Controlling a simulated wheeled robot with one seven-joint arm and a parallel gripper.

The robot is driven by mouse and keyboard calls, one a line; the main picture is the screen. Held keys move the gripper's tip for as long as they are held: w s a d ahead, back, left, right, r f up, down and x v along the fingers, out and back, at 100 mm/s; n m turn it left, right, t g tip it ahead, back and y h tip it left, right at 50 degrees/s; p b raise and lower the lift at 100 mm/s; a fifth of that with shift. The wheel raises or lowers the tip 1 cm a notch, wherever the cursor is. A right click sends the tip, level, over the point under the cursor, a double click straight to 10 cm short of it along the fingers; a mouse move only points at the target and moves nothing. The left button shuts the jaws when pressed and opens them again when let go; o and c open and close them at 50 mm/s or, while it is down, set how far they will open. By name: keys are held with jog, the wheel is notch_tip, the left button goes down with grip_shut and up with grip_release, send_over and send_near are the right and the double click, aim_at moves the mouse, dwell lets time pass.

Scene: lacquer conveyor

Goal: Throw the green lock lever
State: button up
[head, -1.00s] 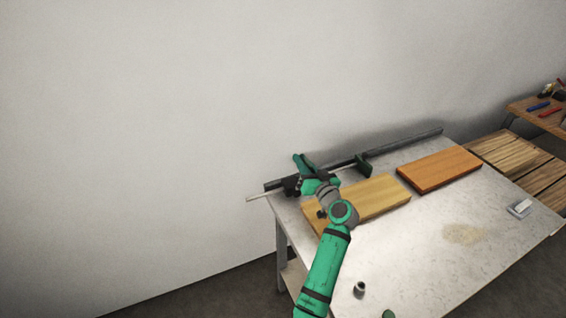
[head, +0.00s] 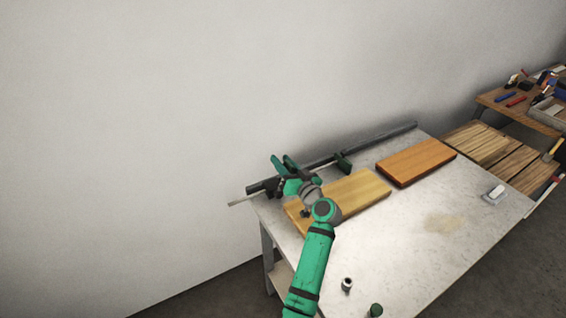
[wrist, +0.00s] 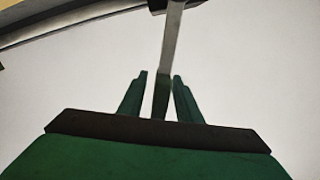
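My gripper (head: 283,166) is at the left end of the long dark clamp bar (head: 376,143) along the table's back edge. In the wrist view its two dark green fingers (wrist: 160,76) stand on either side of a narrow lever-like bar (wrist: 168,50). The bar is grey at the top and dark greenish lower down. A thin gap shows on each side, so the fingers look open around it. The bar hangs from a dark fitting (wrist: 175,4) at the top. In the head view my gripper hides much of this end, and I cannot pick out the green lever there.
A light wooden board (head: 358,193) and an orange-brown board (head: 415,162) lie on the grey table (head: 400,225). A pale rod (head: 237,203) sticks out left. Pallet-like slats (head: 500,155) and a tool bench (head: 500,105) stand right.

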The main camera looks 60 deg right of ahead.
aim_at(292, 172)
jog(key=v, duration=0.7)
jog(key=shift+s+a, duration=0.2)
jog(key=shift+s, duration=0.1)
jog(key=shift+c, duration=0.7)
